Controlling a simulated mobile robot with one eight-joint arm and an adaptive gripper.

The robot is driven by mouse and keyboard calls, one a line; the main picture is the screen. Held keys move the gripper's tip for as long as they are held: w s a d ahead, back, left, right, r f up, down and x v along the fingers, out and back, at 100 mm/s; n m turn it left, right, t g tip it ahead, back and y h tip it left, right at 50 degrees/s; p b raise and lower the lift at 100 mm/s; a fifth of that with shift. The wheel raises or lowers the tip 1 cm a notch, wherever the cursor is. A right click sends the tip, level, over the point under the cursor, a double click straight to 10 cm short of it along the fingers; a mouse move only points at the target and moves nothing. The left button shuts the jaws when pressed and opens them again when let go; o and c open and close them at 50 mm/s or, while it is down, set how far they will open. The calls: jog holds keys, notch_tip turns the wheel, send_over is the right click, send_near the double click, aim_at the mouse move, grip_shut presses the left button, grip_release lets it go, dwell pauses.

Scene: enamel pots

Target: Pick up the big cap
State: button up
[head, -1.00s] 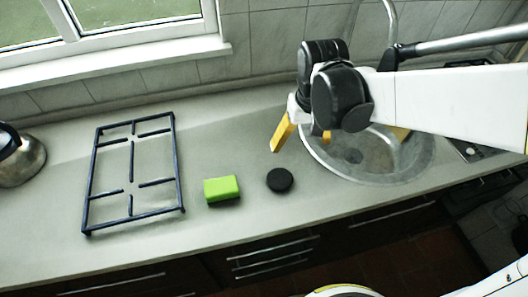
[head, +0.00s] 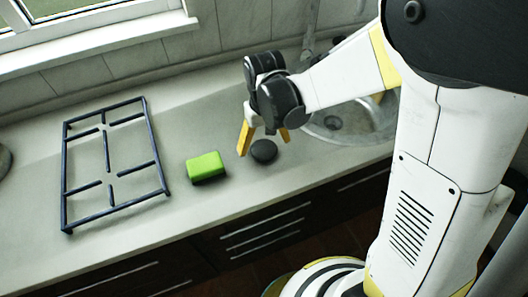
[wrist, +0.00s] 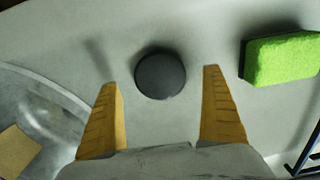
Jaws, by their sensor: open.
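The big cap is a round black disc (head: 263,151) lying flat on the grey counter, to the right of the green sponge. In the wrist view the cap (wrist: 160,75) lies just beyond my fingertips, roughly centred between them. My gripper (head: 264,145) is above the counter at the cap, with its two yellow fingers spread apart and pointing down. In the wrist view the open fingers (wrist: 160,80) hold nothing. One finger partly overlaps the cap's edge in the head view, and I cannot tell the exact height.
A green sponge (head: 206,166) with a dark underside lies left of the cap. A dark blue stove grate (head: 108,160) lies farther left. A round metal sink (head: 345,122) is at the right, with something yellowish inside in the wrist view (wrist: 18,150). The counter's front edge is near.

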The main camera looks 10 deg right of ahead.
notch_tip(320, 180, down, 2)
jog(key=shift+f+b, duration=0.2)
jog(key=shift+b, duration=0.1)
jog(key=shift+r, duration=0.15)
jog(key=c, duration=1.4)
jog(key=shift+o, duration=0.2)
